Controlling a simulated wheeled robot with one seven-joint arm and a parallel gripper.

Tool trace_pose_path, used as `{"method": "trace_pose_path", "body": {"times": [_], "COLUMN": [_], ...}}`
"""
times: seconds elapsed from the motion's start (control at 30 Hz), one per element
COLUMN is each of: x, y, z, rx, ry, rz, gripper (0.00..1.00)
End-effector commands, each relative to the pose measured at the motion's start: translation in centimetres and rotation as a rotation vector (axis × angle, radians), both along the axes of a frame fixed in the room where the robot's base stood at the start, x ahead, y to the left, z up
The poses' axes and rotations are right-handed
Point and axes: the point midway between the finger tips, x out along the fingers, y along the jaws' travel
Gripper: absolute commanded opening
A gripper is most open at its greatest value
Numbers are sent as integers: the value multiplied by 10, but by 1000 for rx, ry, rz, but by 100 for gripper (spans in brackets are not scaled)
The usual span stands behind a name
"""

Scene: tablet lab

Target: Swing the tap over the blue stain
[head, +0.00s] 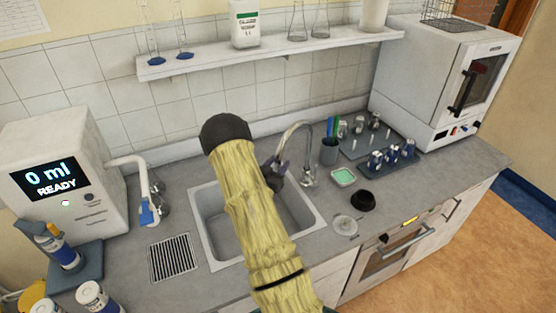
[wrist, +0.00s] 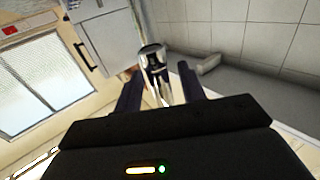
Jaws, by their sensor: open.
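The chrome tap (head: 309,150) stands at the back right edge of the grey sink (head: 205,225), its curved spout arching left over the basin. My gripper (head: 278,168) is at the spout's end, mostly hidden behind my arm in the head view. In the wrist view the tap (wrist: 152,62) shows between the two dark, open fingers (wrist: 161,88). I cannot tell whether either finger touches it. I see no blue stain; my arm covers much of the basin.
A dispenser (head: 60,170) reading "0 ml READY" stands left of the sink. A shelf (head: 270,58) with glassware hangs above.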

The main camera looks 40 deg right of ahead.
Motion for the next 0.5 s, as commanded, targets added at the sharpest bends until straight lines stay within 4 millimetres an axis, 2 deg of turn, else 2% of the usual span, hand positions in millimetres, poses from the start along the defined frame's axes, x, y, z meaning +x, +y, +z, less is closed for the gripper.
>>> {"method": "trace_pose_path", "body": {"times": [0.33,0.37,0.5], "x": [2,2,2], "y": [-5,-5,-5], "z": [-1,-1,-1], "rx": [1,1,1], "ry": [0,0,0], "rz": [0,0,0], "gripper": [40,36,9]}}
